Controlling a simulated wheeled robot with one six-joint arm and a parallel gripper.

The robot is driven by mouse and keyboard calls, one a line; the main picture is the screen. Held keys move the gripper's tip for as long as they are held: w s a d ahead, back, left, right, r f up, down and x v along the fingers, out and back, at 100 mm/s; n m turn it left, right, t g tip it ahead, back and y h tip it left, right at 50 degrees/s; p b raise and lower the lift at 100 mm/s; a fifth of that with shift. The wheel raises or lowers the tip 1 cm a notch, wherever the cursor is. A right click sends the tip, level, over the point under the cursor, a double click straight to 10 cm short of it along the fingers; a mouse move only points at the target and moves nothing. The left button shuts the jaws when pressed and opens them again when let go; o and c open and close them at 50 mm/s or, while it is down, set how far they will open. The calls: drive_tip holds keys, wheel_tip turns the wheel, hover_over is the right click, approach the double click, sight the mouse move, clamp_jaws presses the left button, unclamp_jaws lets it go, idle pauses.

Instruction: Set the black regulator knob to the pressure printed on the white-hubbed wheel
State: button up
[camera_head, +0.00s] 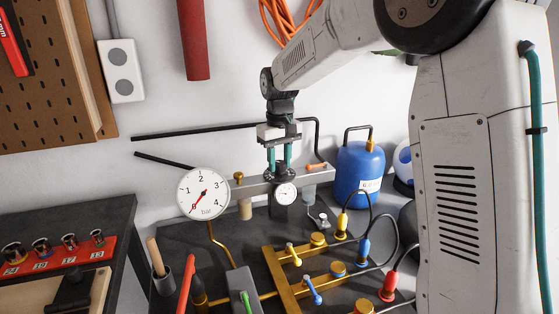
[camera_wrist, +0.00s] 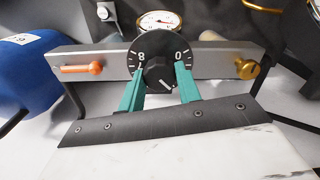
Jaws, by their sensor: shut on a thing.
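The black regulator knob (camera_wrist: 158,73) shows in the wrist view, with a scale ring on which 8 and 0 can be read. A white line on it points to the lower right. It also shows in the head view (camera_head: 279,174) on a grey bar. My gripper (camera_wrist: 160,88) has its teal fingers shut on the knob, one on each side. In the head view my gripper (camera_head: 279,163) comes down on it from above. A wheel with a white hub cannot be made out for sure; a round white and blue thing (camera_head: 404,156) is partly hidden by my arm.
A large gauge (camera_head: 203,193) marked in bar has its red needle at the lower left. A small gauge (camera_head: 285,193) sits below the knob. A blue tank (camera_head: 358,165) with a white label stands at right. Brass pipework (camera_head: 290,295) and hoses fill the front.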

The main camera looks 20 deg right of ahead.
sight(280, 163)
idle(0.3)
drive_tip(key=o, duration=1)
drive_tip(key=shift+c, duration=0.2)
wheel_tip(280, 163, up, 8)
drive_tip(key=shift+f, duration=0.1)
